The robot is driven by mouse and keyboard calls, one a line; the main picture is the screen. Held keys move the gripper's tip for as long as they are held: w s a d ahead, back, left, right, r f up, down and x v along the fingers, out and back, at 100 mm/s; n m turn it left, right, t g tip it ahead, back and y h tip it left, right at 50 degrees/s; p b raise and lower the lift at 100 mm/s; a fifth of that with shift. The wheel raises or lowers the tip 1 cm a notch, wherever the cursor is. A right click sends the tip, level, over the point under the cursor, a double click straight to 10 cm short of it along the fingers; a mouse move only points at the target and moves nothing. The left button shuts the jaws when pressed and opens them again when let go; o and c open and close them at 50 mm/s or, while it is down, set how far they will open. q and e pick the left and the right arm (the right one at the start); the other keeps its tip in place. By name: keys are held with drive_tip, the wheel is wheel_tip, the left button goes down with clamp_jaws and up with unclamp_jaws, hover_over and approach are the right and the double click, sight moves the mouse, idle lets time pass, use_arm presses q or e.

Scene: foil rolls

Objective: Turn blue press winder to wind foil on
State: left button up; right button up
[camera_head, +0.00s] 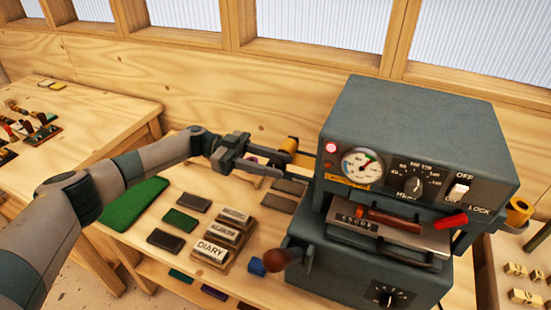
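The blue-grey press (420,135) stands on the right of the bench, with a dial gauge, a knob, a switch and a lit red lamp on its front. A gold foil roll (288,146) is at its upper left side, and another gold roll (518,211) is at its right side. The winder itself is not clear to me; the left-side parts are partly hidden by my gripper. My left gripper (299,163) reaches in from the left, its fingers close beside the left roll and the press. Whether they touch or grip anything is unclear. My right gripper is out of view.
A brown-knobbed lever (282,260) sticks out at the press's lower left. A stand with a DIARY block (211,250), several dark blocks and a green mat (133,203) lie on the bench. Another bench (75,110) with tools is at left. A wooden wall stands behind.

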use_arm(q)
drive_tip(key=shift+d, duration=0.15)
clamp_jaws()
